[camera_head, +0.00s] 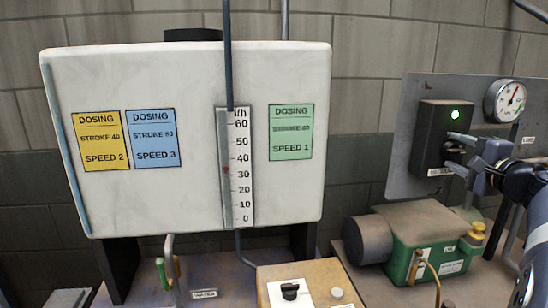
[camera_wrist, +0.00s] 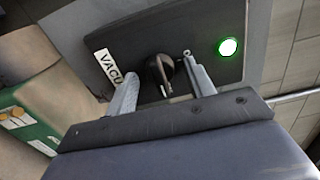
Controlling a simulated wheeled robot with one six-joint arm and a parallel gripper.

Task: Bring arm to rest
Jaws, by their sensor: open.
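My gripper (camera_head: 460,150) is at the right of the head view, in front of a dark control box (camera_head: 432,120) on a grey panel. In the wrist view its two grey fingers (camera_wrist: 160,76) are spread open, one on each side of a dark rotary knob (camera_wrist: 158,73). I cannot tell whether either finger touches the knob. A green lamp (camera_wrist: 228,47) glows on the box, and it also shows in the head view (camera_head: 455,114). A label reading "VACU", partly hidden by a finger, sits beside the knob (camera_wrist: 108,66).
A round gauge (camera_head: 506,101) is on the grey panel (camera_head: 405,150). A green pump (camera_head: 420,240) with a grey motor stands below. A white tank (camera_head: 190,70) with dosing cards and a scale fills the left. A tan box (camera_head: 325,275) with a black knob stands front centre.

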